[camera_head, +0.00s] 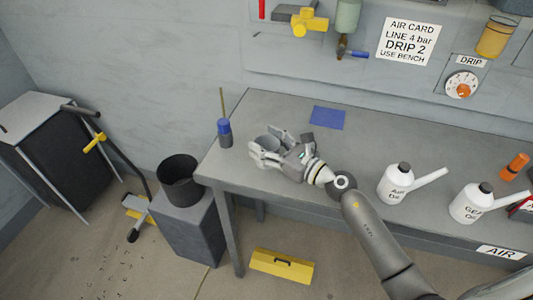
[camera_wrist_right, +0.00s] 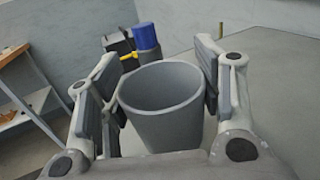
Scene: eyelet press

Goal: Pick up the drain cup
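The drain cup (camera_head: 267,143) is a grey, open-topped, slightly tapered cup near the left end of the grey bench. My right gripper (camera_head: 268,145) is at the cup, with one finger on each side of it. In the right wrist view the cup (camera_wrist_right: 163,105) stands between the two fingers of the gripper (camera_wrist_right: 162,95), and the pads appear to touch both its sides. The cup looks upright and empty inside. Its base is hidden, so I cannot tell whether it is clear of the bench top. My left gripper is not in view.
A blue-capped bottle (camera_head: 224,133) stands left of the cup. A blue pad (camera_head: 327,117) lies behind right. Two white oil cans (camera_head: 394,185) (camera_head: 467,204) stand to the right on the bench (camera_head: 290,100). A dark bucket (camera_head: 180,182) sits on a grey box beyond the left edge.

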